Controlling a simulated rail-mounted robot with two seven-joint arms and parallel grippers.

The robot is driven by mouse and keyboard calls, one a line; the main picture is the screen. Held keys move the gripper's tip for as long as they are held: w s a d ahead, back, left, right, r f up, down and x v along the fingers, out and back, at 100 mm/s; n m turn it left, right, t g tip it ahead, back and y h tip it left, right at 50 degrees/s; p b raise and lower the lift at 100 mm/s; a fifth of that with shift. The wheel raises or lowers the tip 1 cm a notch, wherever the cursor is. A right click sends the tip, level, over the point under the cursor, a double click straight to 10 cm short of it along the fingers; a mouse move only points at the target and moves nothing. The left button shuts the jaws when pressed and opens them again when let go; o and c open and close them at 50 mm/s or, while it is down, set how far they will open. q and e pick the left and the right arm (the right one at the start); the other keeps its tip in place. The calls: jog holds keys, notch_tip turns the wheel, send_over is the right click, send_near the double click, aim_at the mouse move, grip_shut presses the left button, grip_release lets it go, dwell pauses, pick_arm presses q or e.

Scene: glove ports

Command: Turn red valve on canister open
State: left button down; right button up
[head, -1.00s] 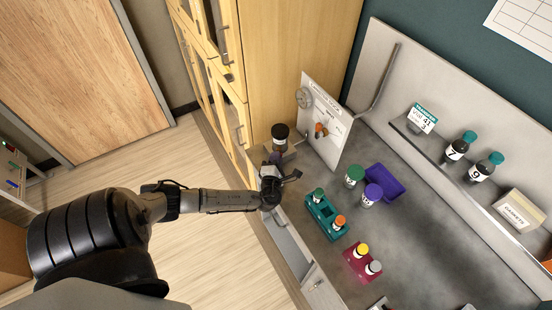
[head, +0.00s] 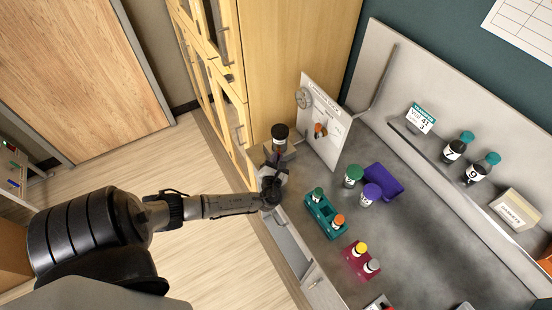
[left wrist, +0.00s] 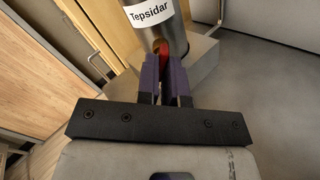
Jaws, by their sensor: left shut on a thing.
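The canister (head: 280,132) is a dark cylinder with a white band, standing on a grey block at the bench's far left corner. In the left wrist view the canister (left wrist: 153,30) shows a "Tepsidar" label. The red valve (left wrist: 164,48) is on its near side, below the label, and is mostly hidden by my fingers. My left gripper (head: 274,161) reaches the canister from the near side. In the left wrist view its purple fingers (left wrist: 167,75) are close together, shut on the red valve. My right gripper is not in view.
A white panel (head: 326,110) with a round dial and an orange knob stands right of the canister. A teal rack (head: 320,222), a magenta rack (head: 352,258), bottles and a purple tray (head: 386,180) are on the bench. A wooden cabinet (head: 285,50) stands behind.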

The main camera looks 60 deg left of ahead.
pick_arm(q)
jog(key=n, duration=0.4)
jog(key=shift+b, duration=0.35)
jog(key=shift+w+n, duration=0.1)
jog(key=shift+n, duration=0.7)
jog(key=c, duration=1.5)
grip_release()
jog(key=shift+b+v, duration=0.5)
jog(key=shift+v, duration=6.45)
